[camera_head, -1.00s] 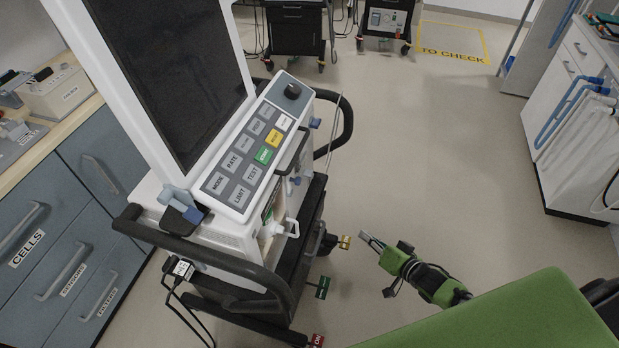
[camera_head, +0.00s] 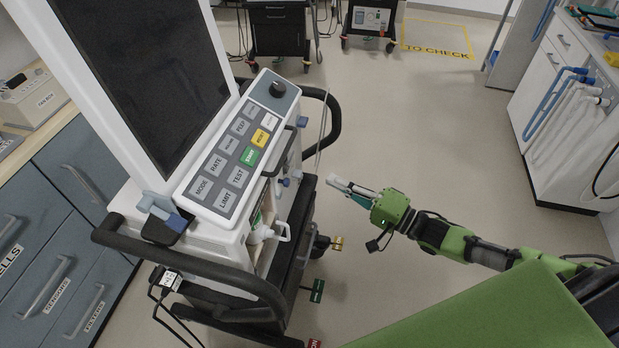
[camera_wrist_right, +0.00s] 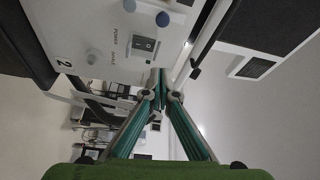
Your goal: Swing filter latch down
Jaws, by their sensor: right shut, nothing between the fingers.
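The white ventilator (camera_head: 232,238) stands at centre left, with its dark screen and slanted key panel. Its side carries small blue knobs (camera_head: 284,182) and a white fitting (camera_head: 266,233). I cannot tell which part is the filter latch. My right gripper (camera_head: 340,186) is shut and empty, to the right of this side and apart from it in the head view. In the right wrist view the gripper (camera_wrist_right: 160,82) points at the panel with a power switch (camera_wrist_right: 143,45) and a blue knob (camera_wrist_right: 163,19). My left gripper is not in view.
A dark push handle (camera_head: 190,258) curves around the ventilator's front. Drawers (camera_head: 50,260) stand at left, and a white cabinet with hoses (camera_head: 560,130) at right. Other carts (camera_head: 280,30) stand at the back. The floor (camera_head: 420,130) between them is clear.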

